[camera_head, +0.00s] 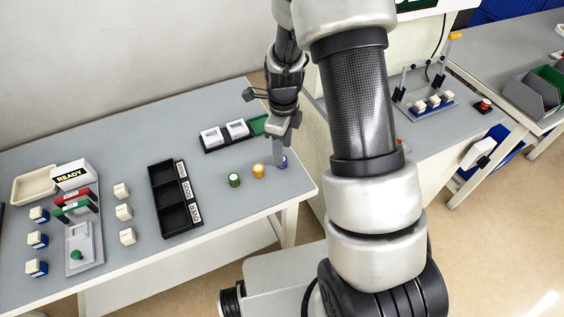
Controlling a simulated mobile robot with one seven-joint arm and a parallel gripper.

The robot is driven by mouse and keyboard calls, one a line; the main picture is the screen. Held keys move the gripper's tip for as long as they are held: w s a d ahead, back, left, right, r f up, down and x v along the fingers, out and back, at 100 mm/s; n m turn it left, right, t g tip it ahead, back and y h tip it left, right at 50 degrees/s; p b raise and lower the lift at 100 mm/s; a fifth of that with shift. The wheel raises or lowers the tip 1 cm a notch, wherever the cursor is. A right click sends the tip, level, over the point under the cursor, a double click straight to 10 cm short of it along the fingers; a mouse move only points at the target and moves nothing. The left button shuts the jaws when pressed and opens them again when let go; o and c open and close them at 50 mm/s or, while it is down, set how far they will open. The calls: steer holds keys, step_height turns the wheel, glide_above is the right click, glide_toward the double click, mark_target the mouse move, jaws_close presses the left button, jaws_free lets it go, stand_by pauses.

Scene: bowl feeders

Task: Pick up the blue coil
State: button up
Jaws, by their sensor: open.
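The blue coil (283,162) is a small blue-purple cylinder near the right end of the grey table (130,137). It stands to the right of a yellow coil (259,170) and a green coil (234,180). My gripper (279,158) points down at the blue coil, with its fingers close above or beside it. The fingers partly cover the coil's left side. The gripper is open. I cannot tell whether the fingers touch the coil or stand around it.
A black three-compartment tray (171,193) lies left of the coils. A dark holder with white blocks and a green piece (258,124) lies behind them. A READY sign (73,176) and several white blocks stand at the left. The table's front edge is close to the coils.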

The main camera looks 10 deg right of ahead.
step_height(320, 180, down, 4)
steer(key=shift+a+f+b, duration=0.1)
steer(key=shift+a+b, duration=0.05)
steer(key=shift+b, duration=0.15)
steer(key=shift+c, duration=0.3)
steer(key=c, duration=1.1)
steer(key=shift+o, duration=0.2)
